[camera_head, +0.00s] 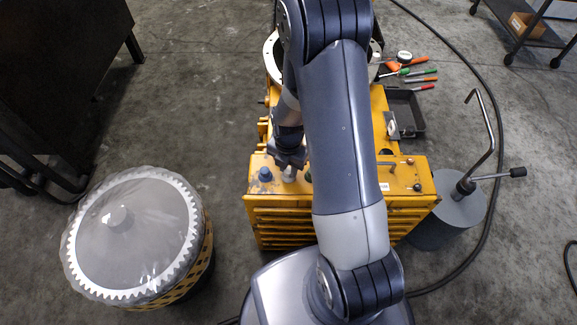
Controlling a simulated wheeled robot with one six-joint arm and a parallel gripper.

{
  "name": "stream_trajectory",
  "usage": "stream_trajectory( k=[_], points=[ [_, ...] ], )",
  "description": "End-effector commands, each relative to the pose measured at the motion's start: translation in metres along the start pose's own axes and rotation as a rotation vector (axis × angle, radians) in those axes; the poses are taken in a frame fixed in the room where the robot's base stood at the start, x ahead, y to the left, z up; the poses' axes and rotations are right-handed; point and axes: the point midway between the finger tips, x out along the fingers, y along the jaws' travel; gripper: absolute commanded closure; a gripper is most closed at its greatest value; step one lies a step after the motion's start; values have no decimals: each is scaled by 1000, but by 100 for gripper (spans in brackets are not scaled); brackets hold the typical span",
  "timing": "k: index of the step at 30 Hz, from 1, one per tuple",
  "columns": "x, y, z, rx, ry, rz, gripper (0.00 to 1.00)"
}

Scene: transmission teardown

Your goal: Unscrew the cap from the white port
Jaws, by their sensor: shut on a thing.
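The yellow transmission unit (258,215) stands in the middle of the head view, partly covered by my arm. My gripper (289,170) points down at its top plate, left of my forearm, and is shut on a small pale piece (289,176), which looks like the cap at the white port. The fingers hide most of it, so I cannot tell whether it is still threaded on. A blue cap (265,174) sits on the same plate just left of my gripper.
A large gear wrapped in clear plastic (130,235) stands at the lower left. Hand tools (410,72) and a black tray (409,112) lie at the upper right. A grey drum with a crank handle (452,215) stands right of the unit. A black hose (497,130) crosses the floor.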

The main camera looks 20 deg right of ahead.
Motion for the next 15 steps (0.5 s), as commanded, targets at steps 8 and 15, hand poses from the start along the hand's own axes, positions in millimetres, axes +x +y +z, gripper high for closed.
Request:
stream_trajectory(
  k=[8, 15],
  points=[
    [0, 0, 0, -4, 0, 0, 100],
    [0, 0, 0, -203, -1, 1, 100]
  ],
)
